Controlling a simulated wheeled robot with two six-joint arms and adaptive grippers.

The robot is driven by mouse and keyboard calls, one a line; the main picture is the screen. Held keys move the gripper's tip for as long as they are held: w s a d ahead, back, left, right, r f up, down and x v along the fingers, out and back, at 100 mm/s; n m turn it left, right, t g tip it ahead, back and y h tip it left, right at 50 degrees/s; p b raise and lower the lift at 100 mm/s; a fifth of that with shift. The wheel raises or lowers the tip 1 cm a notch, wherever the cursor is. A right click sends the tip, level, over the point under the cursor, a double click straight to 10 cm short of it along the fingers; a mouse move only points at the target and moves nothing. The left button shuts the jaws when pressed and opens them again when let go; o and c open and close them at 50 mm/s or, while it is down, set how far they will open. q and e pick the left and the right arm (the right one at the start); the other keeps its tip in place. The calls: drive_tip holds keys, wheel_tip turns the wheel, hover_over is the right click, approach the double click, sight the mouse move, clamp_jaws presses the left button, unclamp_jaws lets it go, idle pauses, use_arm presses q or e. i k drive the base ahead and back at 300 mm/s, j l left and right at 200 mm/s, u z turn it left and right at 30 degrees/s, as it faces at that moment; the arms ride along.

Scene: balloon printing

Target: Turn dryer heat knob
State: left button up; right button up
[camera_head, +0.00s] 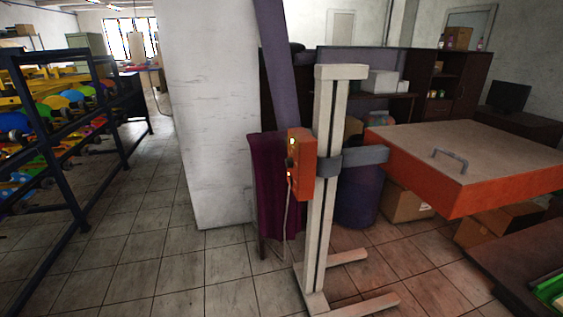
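The dryer stands right of centre in the head view. Its pale upright post (326,190) rests on a pale floor base. An orange control box (301,164) is fixed to the post's left side, with small dark and light details on its narrow left face. The heat knob is too small to tell apart there. A cable hangs from the box. A grey bracket (350,160) joins the post toward the wide orange dryer head (480,165), which has a grey handle on top. Neither of my grippers is in view.
A dark rack (75,140) with colourful parts stands at the left. A white pillar (208,120) is behind and left of the dryer. Cardboard boxes (405,204) and a blue barrel (356,200) are behind the post. The tiled floor (150,260) in front left is clear.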

sight(289, 161)
drive_tip(key=i+j+u, duration=0.55)
drive_tip(key=i+u, duration=0.15)
drive_tip(key=i, duration=0.3)
drive_tip(key=i+j+u, duration=0.1)
drive_tip(key=i+u, duration=0.3)
drive_tip(key=i+z, duration=0.25)
drive_tip(key=i, duration=0.15)
drive_tip(key=i+j+z, duration=0.2)
drive_tip(key=i, duration=0.25)
drive_tip(key=i+j+z, duration=0.25)
drive_tip(key=i, duration=0.15)
